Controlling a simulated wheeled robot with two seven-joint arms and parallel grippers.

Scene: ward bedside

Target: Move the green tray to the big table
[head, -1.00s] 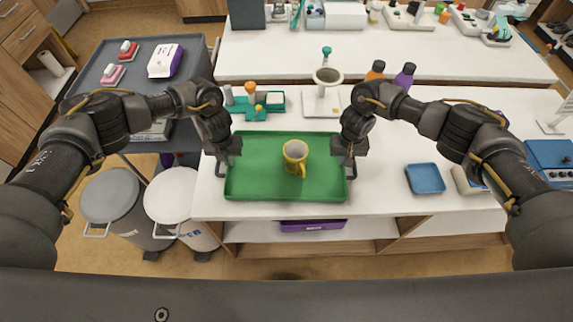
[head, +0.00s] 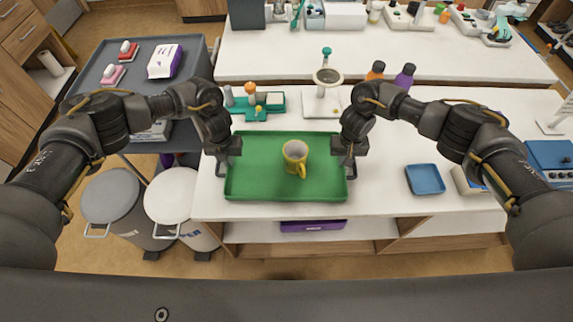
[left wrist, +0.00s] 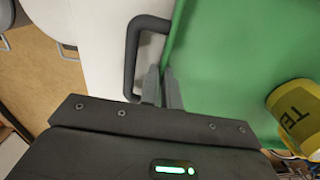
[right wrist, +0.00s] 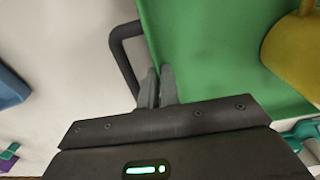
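The green tray (head: 260,187) is at the front edge of the nearer white table (head: 385,205), with a yellow mug (head: 295,157) standing in it. I cannot tell whether it rests on the table or is slightly raised. My left gripper (head: 222,170) is at the tray's left side. In the left wrist view its fingers (left wrist: 163,88) are close together on the tray's edge beside a dark handle (left wrist: 132,50). My right gripper (head: 350,170) is at the right side. In the right wrist view its fingers (right wrist: 158,88) are close together on the edge beside the other handle (right wrist: 122,55).
A second long white table (head: 380,58) stands behind, with several items along its back. A blue dish (head: 425,179) lies right of the tray. A teal rack (head: 258,110) and a white stand (head: 327,95) are behind it. A grey cart (head: 130,75) and two bins are at left.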

